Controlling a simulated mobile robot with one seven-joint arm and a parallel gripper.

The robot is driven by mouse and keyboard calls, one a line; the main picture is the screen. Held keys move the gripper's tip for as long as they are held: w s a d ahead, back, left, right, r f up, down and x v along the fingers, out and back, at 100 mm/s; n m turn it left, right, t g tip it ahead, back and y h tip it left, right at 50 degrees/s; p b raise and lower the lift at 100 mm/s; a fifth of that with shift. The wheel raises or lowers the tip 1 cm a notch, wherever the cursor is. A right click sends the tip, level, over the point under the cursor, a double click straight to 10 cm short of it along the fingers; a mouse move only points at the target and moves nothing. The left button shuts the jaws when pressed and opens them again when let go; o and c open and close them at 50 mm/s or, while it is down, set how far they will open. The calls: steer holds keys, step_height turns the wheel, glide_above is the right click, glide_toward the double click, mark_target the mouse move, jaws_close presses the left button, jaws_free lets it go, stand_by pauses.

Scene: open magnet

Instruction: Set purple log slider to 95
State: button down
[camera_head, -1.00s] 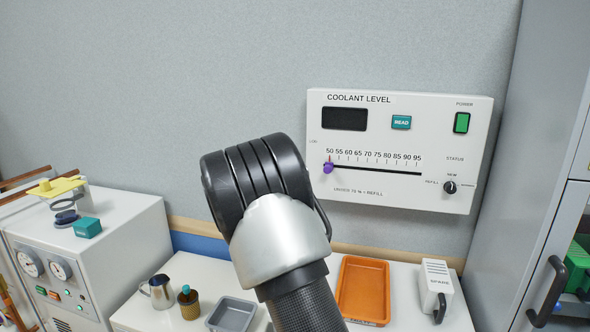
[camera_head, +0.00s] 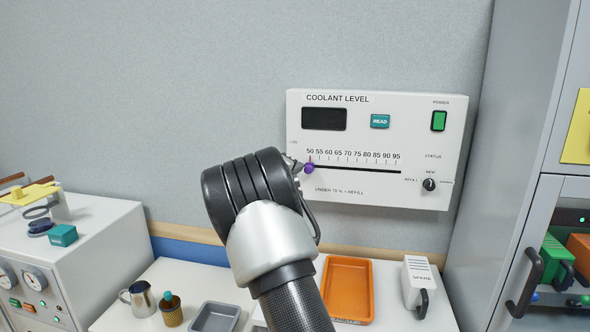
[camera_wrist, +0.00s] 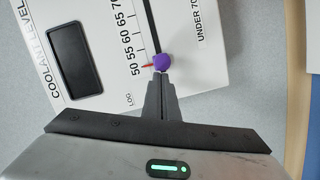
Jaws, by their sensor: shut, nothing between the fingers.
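The purple slider knob (camera_head: 309,168) sits at the low end of the black slot (camera_head: 360,169) on the white COOLANT LEVEL panel (camera_head: 375,190), at the 50 mark. In the wrist view the purple knob (camera_wrist: 162,62) has a red pointer at about 50. My gripper (camera_wrist: 162,76) is shut and empty, its fingertips right at the knob on the low-number side. I cannot tell whether they touch it. In the head view the gripper (camera_head: 298,166) shows only as a small tip beside the knob, mostly hidden behind my wrist.
The panel has a dark display (camera_head: 324,119), a teal READ button (camera_head: 380,121), a green power switch (camera_head: 439,121) and a black status dial (camera_head: 429,184). Below, the table holds an orange tray (camera_head: 370,290) and a SPARE unit (camera_head: 418,275). A grey cabinet (camera_head: 515,130) stands right.

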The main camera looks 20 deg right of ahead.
steer(key=s+d+b, duration=0.4)
steer(key=s+d, duration=0.3)
steer(key=d, duration=0.4)
steer(key=s+d+b, duration=0.4)
steer(key=s+d, duration=0.4)
steer(key=d, duration=0.3)
steer(key=shift+s+d, duration=0.3)
steer(key=shift+d, duration=0.1)
steer(key=shift+r, duration=0.1)
